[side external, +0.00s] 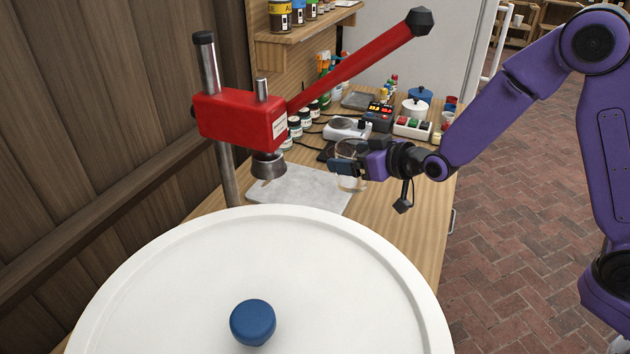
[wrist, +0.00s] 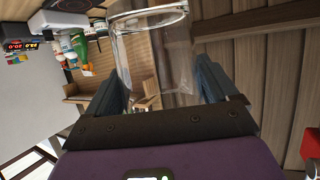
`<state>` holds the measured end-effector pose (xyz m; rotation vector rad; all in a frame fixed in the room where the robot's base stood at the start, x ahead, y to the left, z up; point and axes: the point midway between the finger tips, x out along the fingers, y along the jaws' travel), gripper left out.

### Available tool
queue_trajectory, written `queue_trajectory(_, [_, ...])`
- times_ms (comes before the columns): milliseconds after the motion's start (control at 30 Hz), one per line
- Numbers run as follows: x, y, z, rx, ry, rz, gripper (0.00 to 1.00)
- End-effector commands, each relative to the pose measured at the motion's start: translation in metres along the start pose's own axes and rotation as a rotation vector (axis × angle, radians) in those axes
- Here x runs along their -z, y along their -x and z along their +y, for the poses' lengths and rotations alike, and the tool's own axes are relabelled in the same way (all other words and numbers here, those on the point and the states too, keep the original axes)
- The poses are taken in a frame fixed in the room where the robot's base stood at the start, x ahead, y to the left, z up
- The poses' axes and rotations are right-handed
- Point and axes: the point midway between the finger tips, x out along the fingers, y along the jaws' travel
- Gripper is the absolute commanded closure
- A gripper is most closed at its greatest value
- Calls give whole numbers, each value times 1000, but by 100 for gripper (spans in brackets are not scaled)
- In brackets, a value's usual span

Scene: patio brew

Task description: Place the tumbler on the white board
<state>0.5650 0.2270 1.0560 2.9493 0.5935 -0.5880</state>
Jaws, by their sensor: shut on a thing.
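The tumbler is clear glass. In the side external view the tumbler (side external: 350,176) is at the right end of the white board (side external: 290,186), in front of part of it in the picture. I cannot tell whether its base touches the board or hangs above it. My gripper (side external: 347,166) reaches in from the right and is shut on the tumbler. In the wrist view the tumbler (wrist: 150,55) sits between the two fingers of my gripper (wrist: 160,82). The white board is a flat, pale, marbled slab on the wooden bench.
A red lever press (side external: 240,121) stands at the board's left, its metal head (side external: 268,166) over the board. A large round white surface (side external: 330,270) with a blue knob (side external: 253,322) fills the foreground. Behind are a scale (side external: 347,128), jars (side external: 295,127) and a button box (side external: 411,127).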

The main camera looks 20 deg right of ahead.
Motion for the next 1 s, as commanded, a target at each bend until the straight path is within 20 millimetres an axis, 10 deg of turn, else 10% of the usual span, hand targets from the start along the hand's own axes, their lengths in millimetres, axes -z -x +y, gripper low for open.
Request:
queue_trajectory(500, [-21, -96, 2, -1, 0, 1, 54])
queue_trajectory(1000, [-49, -133, 2, -2, 0, -1, 54])
